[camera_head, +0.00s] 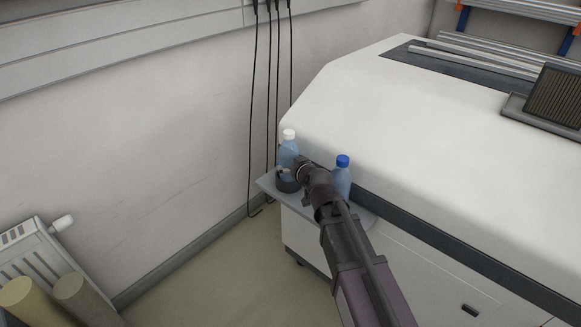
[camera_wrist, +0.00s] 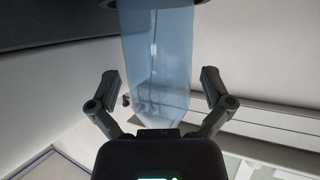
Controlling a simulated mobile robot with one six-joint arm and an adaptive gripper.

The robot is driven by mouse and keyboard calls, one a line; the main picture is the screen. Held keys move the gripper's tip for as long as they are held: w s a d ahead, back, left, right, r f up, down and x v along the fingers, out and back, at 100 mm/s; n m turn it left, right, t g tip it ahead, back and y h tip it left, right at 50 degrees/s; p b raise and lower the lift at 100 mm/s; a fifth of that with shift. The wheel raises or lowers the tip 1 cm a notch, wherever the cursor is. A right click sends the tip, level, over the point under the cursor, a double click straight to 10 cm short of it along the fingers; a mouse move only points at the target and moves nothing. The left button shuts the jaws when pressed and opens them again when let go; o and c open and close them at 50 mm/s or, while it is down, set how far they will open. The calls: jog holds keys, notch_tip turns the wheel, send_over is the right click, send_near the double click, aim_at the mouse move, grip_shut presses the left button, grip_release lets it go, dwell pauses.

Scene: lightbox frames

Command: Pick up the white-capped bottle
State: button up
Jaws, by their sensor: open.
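The white-capped bottle (camera_head: 288,148) is translucent blue and stands upright near the left end of a small grey shelf. Something dark and round surrounds its foot. In the wrist view a translucent blue bottle body (camera_wrist: 155,50) fills the middle, with its cap not visible. My gripper (camera_wrist: 159,78) is open, with one finger on each side of this body and a visible gap on both sides. In the head view my gripper (camera_head: 289,172) is at the white-capped bottle's lower part, its fingers small and hard to make out.
A blue-capped bottle (camera_head: 342,178) stands on the shelf (camera_head: 266,184) just right of my arm, partly hidden by it. A large white machine (camera_head: 400,130) rises behind. Dark cables (camera_head: 268,100) hang along the wall at left. The floor (camera_head: 215,265) left of the shelf is clear.

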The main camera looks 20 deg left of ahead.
jog(key=shift+b+x, duration=0.4)
jog(key=shift+x, duration=1.05)
jog(key=c, duration=0.8)
